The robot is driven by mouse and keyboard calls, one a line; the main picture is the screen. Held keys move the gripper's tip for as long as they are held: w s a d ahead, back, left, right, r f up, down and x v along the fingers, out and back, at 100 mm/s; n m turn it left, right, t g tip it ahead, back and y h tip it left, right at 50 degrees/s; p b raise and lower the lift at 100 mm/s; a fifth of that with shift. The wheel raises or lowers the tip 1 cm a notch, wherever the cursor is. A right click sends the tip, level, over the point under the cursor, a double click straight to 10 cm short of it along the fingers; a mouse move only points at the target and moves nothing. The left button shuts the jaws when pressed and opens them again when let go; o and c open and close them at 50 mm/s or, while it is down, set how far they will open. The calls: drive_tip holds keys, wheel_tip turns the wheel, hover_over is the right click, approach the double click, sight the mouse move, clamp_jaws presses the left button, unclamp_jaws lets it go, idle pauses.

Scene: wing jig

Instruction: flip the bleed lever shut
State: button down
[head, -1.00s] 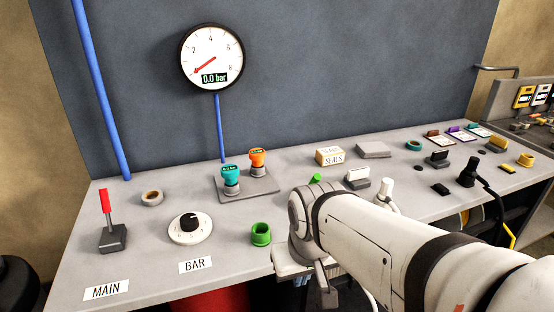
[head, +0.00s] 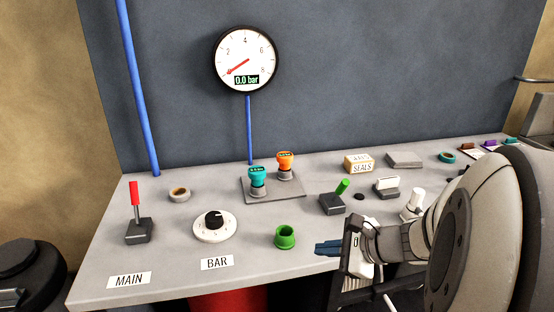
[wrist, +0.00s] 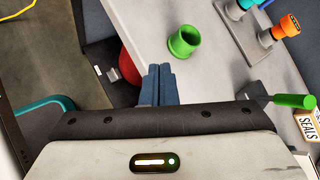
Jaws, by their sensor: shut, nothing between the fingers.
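A lever with a green handle (head: 342,187) stands on a dark base on the bench, its handle tilted up to the right. No label shows on it, so I cannot confirm that it is the bleed lever. It also shows at the right of the wrist view (wrist: 295,101). My gripper (head: 320,247) has its blue fingers together and empty, below the lever near the bench's front edge. In the wrist view the closed fingertips (wrist: 160,68) point toward the green cup, apart from it and from the lever.
A red-handled lever (head: 135,195) stands upright behind the MAIN label (head: 129,280). A dial (head: 215,226) and an open green cup (head: 286,237) sit near the front. Teal (head: 258,176) and orange (head: 285,160) fittings stand on a plate. The gauge (head: 246,60) reads 0.0 bar.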

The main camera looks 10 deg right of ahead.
drive_tip(key=w+d+m+t+h, duration=0.1)
drive_tip(key=d+m+t+h, duration=0.1)
drive_tip(key=d+m, duration=0.4)
drive_tip(key=w+d+r+m+t+h, duration=0.1)
drive_tip(key=d+m+t+h, duration=0.2)
drive_tip(key=d+m, duration=0.3)
drive_tip(key=d+t, duration=0.1)
drive_tip(key=d, duration=0.2)
drive_tip(key=shift+w+t+b, duration=0.35)
drive_tip(key=shift+w+t, duration=0.05)
drive_tip(key=shift+w+d, duration=0.1)
approach(342, 192)
drive_tip(key=f, duration=0.1)
drive_tip(key=w+f, duration=0.1)
drive_tip(key=f, duration=0.1)
drive_tip(key=shift+w+f, duration=0.2)
drive_tip(key=shift+w, duration=0.2)
drive_tip(key=shift+w+a+r+p, duration=0.1)
drive_tip(key=shift+w+r+p, duration=0.15)
drive_tip(key=shift+w, duration=0.35)
drive_tip(key=shift+w+a+r+p, duration=0.15)
drive_tip(key=shift+w+r, duration=0.2)
drive_tip(key=shift+w, duration=0.25)
drive_tip(key=shift+w+a+r, duration=0.15)
drive_tip(key=shift+w+r, duration=0.2)
drive_tip(key=shift+w, duration=0.3)
drive_tip(key=shift+a, duration=0.1)
